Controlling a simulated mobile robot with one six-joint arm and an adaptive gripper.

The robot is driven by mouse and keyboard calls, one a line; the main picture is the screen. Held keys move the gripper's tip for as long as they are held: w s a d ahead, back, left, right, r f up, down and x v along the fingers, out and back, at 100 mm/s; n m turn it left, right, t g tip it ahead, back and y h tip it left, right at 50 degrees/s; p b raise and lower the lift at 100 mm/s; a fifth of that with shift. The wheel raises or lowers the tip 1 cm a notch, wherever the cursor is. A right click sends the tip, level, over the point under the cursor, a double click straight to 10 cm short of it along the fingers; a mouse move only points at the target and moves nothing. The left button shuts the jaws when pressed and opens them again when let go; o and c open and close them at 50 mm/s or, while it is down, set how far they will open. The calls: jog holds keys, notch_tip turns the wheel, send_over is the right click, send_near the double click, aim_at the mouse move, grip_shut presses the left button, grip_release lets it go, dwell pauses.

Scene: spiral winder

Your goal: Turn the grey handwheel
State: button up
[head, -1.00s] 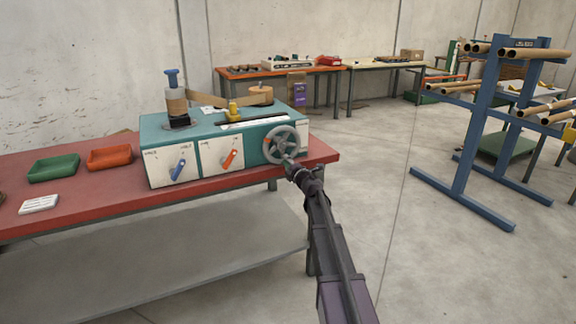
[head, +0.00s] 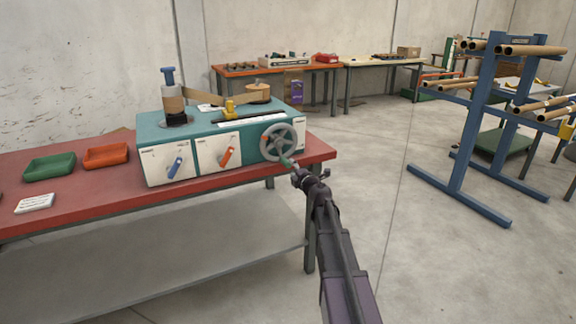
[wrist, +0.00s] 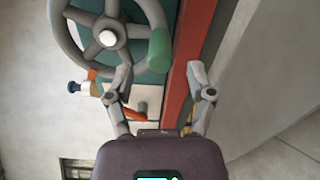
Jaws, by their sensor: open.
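The grey handwheel (head: 279,142) is on the right end of the front of the teal winder (head: 205,124). It has several spokes, and its green grip (head: 286,161) sits low on the right of the rim. In the wrist view the handwheel (wrist: 109,37) fills the upper left, with the green grip (wrist: 159,50) on its right side. My gripper (head: 302,178) is open and empty, just right of and below the grip in the head view. In the wrist view my gripper's fingertips (wrist: 160,82) are spread apart below the grip, not touching it.
The winder stands on a red bench (head: 90,191) with a green tray (head: 50,167), an orange tray (head: 106,155) and a white block (head: 35,203). A blue lever (head: 175,168) and an orange lever (head: 226,156) are left of the wheel. The floor to the right is clear up to a blue rack (head: 470,140).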

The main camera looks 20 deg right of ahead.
jog(key=shift+s+d, duration=0.2)
jog(key=shift+s, duration=1.15)
jog(key=shift+s+d, duration=0.15)
jog(key=shift+s, duration=1.2)
jog(key=c, duration=0.9)
jog(key=shift+d+n, duration=0.1)
jog(key=shift+n, duration=0.3)
grip_shut()
jog(key=d+n+y+b, duration=0.1)
jog(key=d+n, duration=0.2)
jog(key=n, duration=0.8)
jog(key=s+d+f+n+y+b, duration=0.1)
jog(key=d+n, duration=0.2)
jog(key=n, duration=0.8)
jog(key=d+f+n+y+b, duration=0.1)
jog(key=d+n+y, duration=0.1)
jog(key=n, duration=1)
jog(key=shift+s+d+f, duration=0.15)
jog(key=shift+d+f, duration=0.1)
jog(key=shift+d, duration=0.15)
